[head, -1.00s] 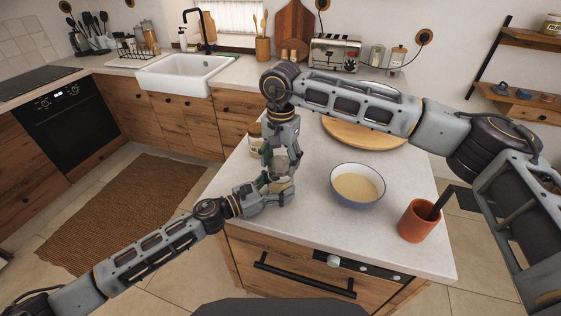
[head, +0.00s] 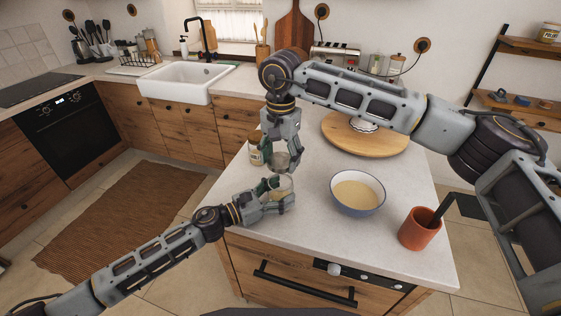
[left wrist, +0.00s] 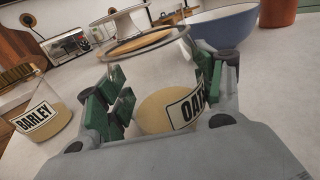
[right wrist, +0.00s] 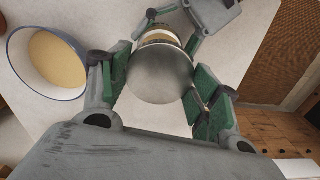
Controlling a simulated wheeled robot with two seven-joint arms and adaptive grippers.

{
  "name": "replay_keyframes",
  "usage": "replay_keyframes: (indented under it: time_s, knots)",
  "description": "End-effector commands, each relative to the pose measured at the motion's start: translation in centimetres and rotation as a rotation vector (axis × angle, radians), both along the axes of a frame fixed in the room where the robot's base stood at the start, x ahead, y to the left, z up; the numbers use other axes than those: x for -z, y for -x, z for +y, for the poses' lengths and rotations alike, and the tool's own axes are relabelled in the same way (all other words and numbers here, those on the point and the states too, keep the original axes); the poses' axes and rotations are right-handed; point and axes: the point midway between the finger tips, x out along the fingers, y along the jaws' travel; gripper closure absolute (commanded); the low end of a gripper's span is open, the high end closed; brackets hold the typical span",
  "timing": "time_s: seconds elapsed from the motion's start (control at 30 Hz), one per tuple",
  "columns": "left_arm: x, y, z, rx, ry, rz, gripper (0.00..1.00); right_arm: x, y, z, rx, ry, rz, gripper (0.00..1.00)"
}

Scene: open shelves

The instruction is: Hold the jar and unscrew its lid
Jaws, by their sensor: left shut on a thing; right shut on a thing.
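The glass jar (left wrist: 157,110), part-filled with pale oats and with a partly hidden label, is upright in my left gripper (left wrist: 165,97). The jar also shows in the head view (head: 281,187). My left gripper is shut around the jar's body. The silver lid (right wrist: 160,75) is between the fingers of my right gripper (right wrist: 161,83), which is shut on it. In the head view the lid (head: 282,161) is just above the jar.
A barley jar (left wrist: 40,120) stands beside my left gripper. A blue-rimmed bowl (head: 357,192) and an orange cup (head: 419,230) with a dark utensil are to the right. A round wooden board (head: 345,140) lies behind. The white worktop (head: 320,228) is clear near its front edge.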

Motion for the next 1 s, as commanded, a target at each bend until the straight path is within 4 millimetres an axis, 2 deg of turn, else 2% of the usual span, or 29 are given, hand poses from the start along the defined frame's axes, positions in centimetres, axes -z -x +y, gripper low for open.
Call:
replay_keyframes:
  time_s: [0.2, 0.23, 0.4, 1.0]
  knots:
    - [0.04, -0.02, 0.04, -0.001, -0.001, 0.000, 0.99, -0.04, 0.00, 0.00, 0.000, 0.000, 0.000, 0.66]
    - [0.04, -0.02, 0.04, -0.001, -0.001, 0.000, 0.30, -0.04, -0.01, 0.00, 0.000, 0.000, 0.000, 0.66]
    - [0.03, -0.02, 0.02, -0.001, -0.001, 0.001, 0.08, -0.03, 0.00, -0.01, 0.000, 0.000, 0.000, 0.66]
    - [0.04, 0.26, 0.43, 0.000, 0.001, 0.001, 0.07, -0.02, -0.01, -0.02, 0.000, 0.001, 0.000, 0.66]
